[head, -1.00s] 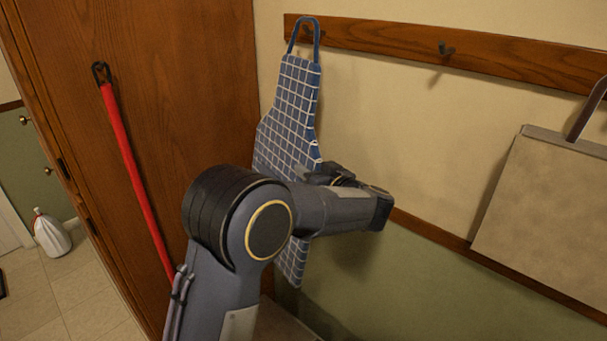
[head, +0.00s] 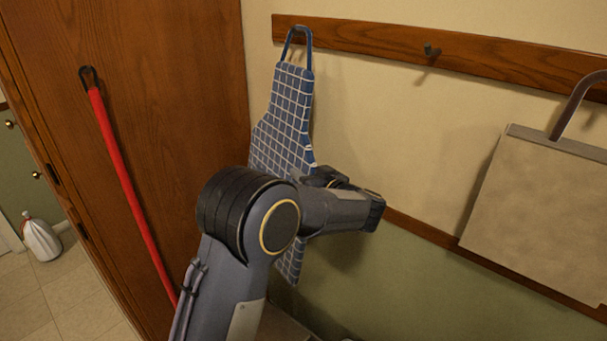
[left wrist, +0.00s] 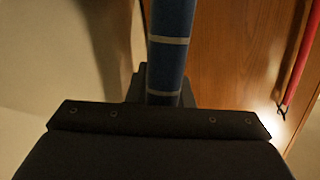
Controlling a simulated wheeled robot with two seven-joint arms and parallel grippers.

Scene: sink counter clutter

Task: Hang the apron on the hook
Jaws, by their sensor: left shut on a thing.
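The apron (head: 284,118) is blue with a white check and hangs upright near the wall in the head view. Its neck loop (head: 297,38) is at the left end of the wooden hook rail (head: 390,42), over the spot of a hook that is mostly hidden. I cannot tell whether the loop rests on that hook. My left gripper (head: 318,178) is at the apron's right edge, partly hidden by my arm, and shut on it. In the left wrist view a blue strip of the apron (left wrist: 171,50) runs into the jaws. My right gripper is not in view.
A bare dark hook (head: 431,53) is further right on the rail. A beige bag (head: 540,210) hangs at the far right. A white bag (head: 42,238) stands on the floor.

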